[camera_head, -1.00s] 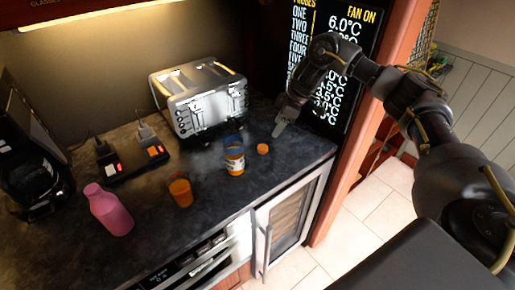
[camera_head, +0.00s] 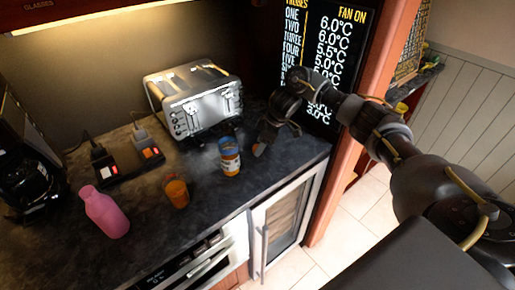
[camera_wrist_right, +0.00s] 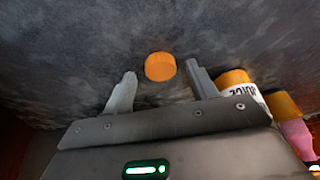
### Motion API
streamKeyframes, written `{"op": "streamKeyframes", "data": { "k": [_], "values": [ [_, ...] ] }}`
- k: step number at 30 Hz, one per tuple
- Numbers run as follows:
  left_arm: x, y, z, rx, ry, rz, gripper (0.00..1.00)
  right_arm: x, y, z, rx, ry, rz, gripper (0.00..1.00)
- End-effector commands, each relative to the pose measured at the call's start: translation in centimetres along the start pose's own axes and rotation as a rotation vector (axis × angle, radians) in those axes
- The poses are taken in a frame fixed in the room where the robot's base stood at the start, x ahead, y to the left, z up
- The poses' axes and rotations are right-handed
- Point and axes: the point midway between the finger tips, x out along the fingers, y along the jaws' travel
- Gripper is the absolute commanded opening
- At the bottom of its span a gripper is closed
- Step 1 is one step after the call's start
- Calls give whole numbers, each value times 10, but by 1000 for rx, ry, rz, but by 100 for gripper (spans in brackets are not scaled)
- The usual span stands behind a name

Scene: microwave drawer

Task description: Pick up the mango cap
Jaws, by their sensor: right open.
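The mango cap is a small orange disc on the dark counter. In the right wrist view the cap (camera_wrist_right: 160,66) lies just beyond and between the fingertips of my right gripper (camera_wrist_right: 161,77), which is open and empty. In the head view the cap (camera_head: 256,150) is mostly hidden behind my right gripper (camera_head: 262,143), which points down at it. My left gripper is not in view.
An orange cup (camera_head: 177,193) and a pink bottle (camera_head: 104,212) stand further left on the counter (camera_head: 150,235). A silver toaster (camera_head: 195,98) is behind the juice bottle. A power strip (camera_head: 128,165) and a dark coffee machine (camera_head: 28,165) are at the left.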

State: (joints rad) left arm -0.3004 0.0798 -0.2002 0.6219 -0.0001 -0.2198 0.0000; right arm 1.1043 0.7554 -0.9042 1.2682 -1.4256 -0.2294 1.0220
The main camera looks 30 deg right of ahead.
Motion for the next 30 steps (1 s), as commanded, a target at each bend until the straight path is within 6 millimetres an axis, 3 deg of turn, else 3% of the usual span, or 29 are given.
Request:
{"op": "streamKeyframes", "data": {
  "k": [10, 21, 30],
  "values": [
    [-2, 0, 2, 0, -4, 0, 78, 8, 0, 0, 0, 1, 1, 58],
    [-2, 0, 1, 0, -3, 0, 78, 8, 0, 0, 0, 1, 1, 11],
    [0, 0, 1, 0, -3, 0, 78, 6, 1, -1, 0, 2, 2, 11]
  ]
}}
